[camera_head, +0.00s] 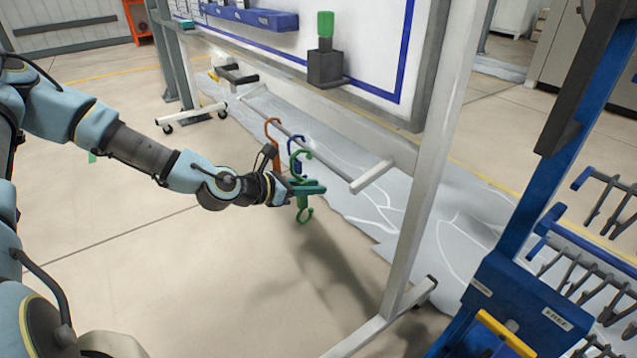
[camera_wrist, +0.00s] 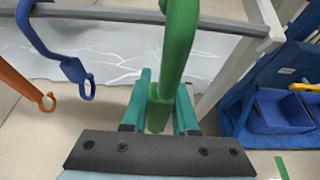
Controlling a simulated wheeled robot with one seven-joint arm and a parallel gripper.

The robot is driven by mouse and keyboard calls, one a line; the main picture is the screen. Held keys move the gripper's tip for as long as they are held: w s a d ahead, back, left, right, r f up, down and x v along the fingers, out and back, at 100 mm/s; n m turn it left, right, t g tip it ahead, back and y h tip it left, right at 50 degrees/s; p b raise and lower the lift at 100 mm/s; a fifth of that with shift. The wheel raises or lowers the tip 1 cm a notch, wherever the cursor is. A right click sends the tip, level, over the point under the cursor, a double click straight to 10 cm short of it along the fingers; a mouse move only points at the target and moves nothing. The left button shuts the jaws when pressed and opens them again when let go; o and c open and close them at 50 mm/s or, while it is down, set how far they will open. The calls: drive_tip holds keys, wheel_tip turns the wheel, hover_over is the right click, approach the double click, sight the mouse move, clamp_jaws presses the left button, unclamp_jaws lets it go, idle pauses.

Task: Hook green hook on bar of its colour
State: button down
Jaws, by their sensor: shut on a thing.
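My gripper (camera_head: 318,188) is shut on the green hook (camera_head: 304,213), with its teal fingers around the hook's straight middle part. The long bar (camera_head: 335,168) looks grey in the head view. I see no green bar.
An orange hook (camera_head: 271,124) and a blue hook (camera_head: 297,141) are close by on the bar, left of the green one in the wrist view. A white frame post (camera_head: 428,190) stands right of the bar. A blue rack (camera_head: 530,300) is farther right. Floor in front is clear.

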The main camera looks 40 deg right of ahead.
drive_tip(key=shift+w+a+p, duration=0.15)
drive_tip(key=shift+a+p, duration=0.75)
drive_tip(key=shift+a, duration=1.25)
drive_tip(key=shift+w+a+p, duration=0.15)
drive_tip(key=shift+a+p, duration=0.75)
drive_tip(key=shift+a, duration=1.25)
